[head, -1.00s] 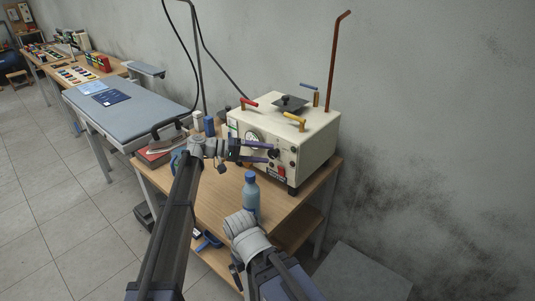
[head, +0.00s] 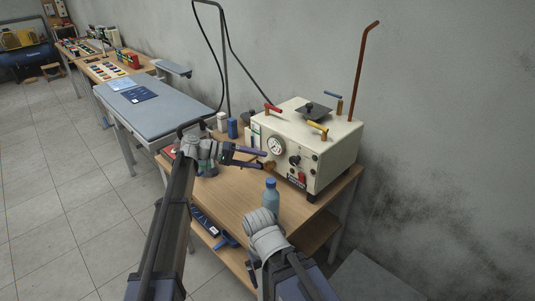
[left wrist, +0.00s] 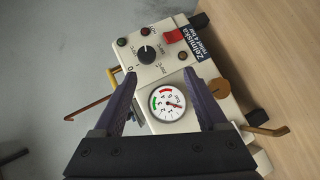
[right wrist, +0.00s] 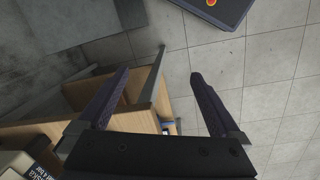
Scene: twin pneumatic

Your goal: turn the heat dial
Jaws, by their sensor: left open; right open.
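The heat dial (head: 295,160) is a round black knob on the front panel of a cream machine box (head: 335,148). In the left wrist view the dial (left wrist: 147,54) sits above a round pressure gauge (left wrist: 167,103), with a printed scale around it. My left gripper (head: 264,160) is open and empty in front of the panel, left of the dial in the head view. In the left wrist view its fingers (left wrist: 160,74) spread either side of the gauge, with the dial beyond the tips.
A blue bottle (head: 271,196) stands on the wooden table (head: 235,190) in front of the machine. A red switch (left wrist: 173,36) is beside the dial, and a brass knob (left wrist: 219,88) is near the gauge. A grey padded bench (head: 150,105) stands behind left. Open tiled floor lies left.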

